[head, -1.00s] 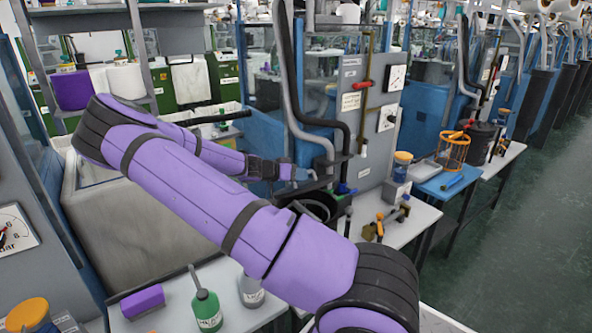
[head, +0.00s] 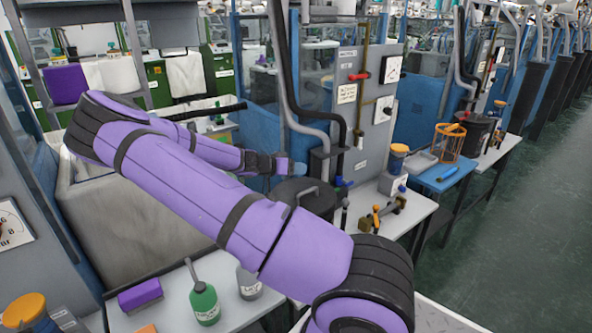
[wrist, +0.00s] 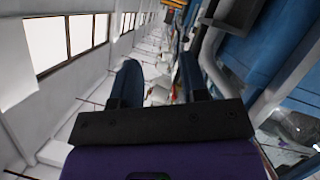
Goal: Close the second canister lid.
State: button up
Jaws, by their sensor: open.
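A dark round canister (head: 318,205) stands beside the grey machine, just below my gripper in the head view. Its dark lid (head: 297,188) appears to lie flat over the top, with a grey handle or pipe near it. Whether the lid is fully seated I cannot tell. My gripper (head: 290,168) is just above and behind the lid in the picture; contact cannot be made out. In the wrist view its two dark blue fingers (wrist: 158,82) are apart with nothing between them. Another dark canister (head: 478,133) stands far right; its top is too small to read.
A green bottle (head: 204,302) and a purple block (head: 140,295) stand on the front bench. A white table (head: 400,226) holds brass fittings. The green aisle floor (head: 530,230) is clear.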

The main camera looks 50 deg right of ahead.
jog(key=v, duration=1)
jog(key=shift+w+a, duration=0.25)
jog(key=shift+a, duration=0.1)
jog(key=shift+r, duration=0.1)
jog(key=s+a+r+n+t+y, duration=0.2)
jog(key=s+a+r+n+y, duration=0.3)
jog(key=a, duration=0.3)
jog(key=s+a+r+n+t+y, duration=0.3)
jog(key=s+a+r+y, duration=0.1)
jog(key=a+r+y, duration=0.25)
jog(key=s+a+r+n+t, duration=0.3)
jog(key=s+a+r+n, duration=0.1)
jog(key=s+a+r, duration=0.2)
jog(key=s+a+r+n+t+y, duration=0.1)
jog(key=s+a+r+n+t, duration=0.1)
jog(key=s+a+r+n, duration=0.3)
jog(key=s+a+r, duration=0.1)
jog(key=s+r, duration=0.2)
jog(key=s, duration=0.3)
jog(key=shift+s+a+t, duration=0.2)
jog(key=shift+a+t, duration=0.1)
jog(key=shift+t, duration=0.1)
